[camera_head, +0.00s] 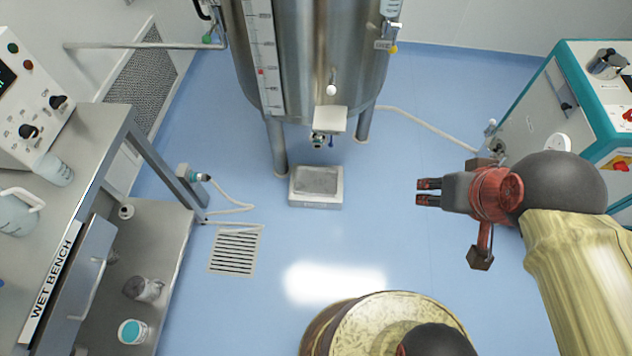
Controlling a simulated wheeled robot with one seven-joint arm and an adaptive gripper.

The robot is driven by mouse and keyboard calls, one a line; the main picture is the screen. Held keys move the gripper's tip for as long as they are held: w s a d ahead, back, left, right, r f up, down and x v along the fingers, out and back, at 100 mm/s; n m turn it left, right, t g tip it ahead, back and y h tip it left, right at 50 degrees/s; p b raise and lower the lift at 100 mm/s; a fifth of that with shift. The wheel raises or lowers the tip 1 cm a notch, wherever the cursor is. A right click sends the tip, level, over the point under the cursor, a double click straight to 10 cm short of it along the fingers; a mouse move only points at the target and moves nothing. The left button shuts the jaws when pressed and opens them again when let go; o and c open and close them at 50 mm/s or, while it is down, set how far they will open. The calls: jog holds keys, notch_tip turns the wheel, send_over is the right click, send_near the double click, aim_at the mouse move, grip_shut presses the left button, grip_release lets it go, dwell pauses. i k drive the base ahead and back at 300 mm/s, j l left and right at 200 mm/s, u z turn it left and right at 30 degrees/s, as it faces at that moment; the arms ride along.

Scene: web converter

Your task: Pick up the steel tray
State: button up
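A grey, rectangular steel tray (317,180) lies on a low white block on the blue floor, below the outlet of a large steel tank. My gripper (418,191) is to the right of the tray and apart from it, pointing left. Its two dark fingers with red parts are spread with a gap between them, and nothing shows in the gap. How high my gripper is above the floor is hard to tell from this one view.
The steel tank (312,60) stands on legs behind the tray. A wet bench (95,150) with jars is at left, and a floor drain (235,251) lies near it. A teal-edged cabinet (545,110) is at right. The floor between tray and gripper is clear.

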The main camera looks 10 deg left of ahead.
aim_at(311, 180)
jog(key=l+u, duration=0.1)
jog(key=u, duration=1.2)
jog(key=l+u, duration=0.75)
jog(key=k+l+u, duration=0.1)
jog(key=l+u, duration=0.3)
jog(key=k+l+u, duration=0.15)
jog(key=l+u, duration=0.2)
jog(key=l, duration=0.15)
jog(key=k+l, duration=0.2)
jog(key=l, duration=0.2)
jog(key=k+l+u, duration=0.1)
jog(key=l, duration=0.25)
jog(key=k+l, duration=0.3)
jog(key=l+u, duration=0.05)
jog(key=l, duration=0.05)
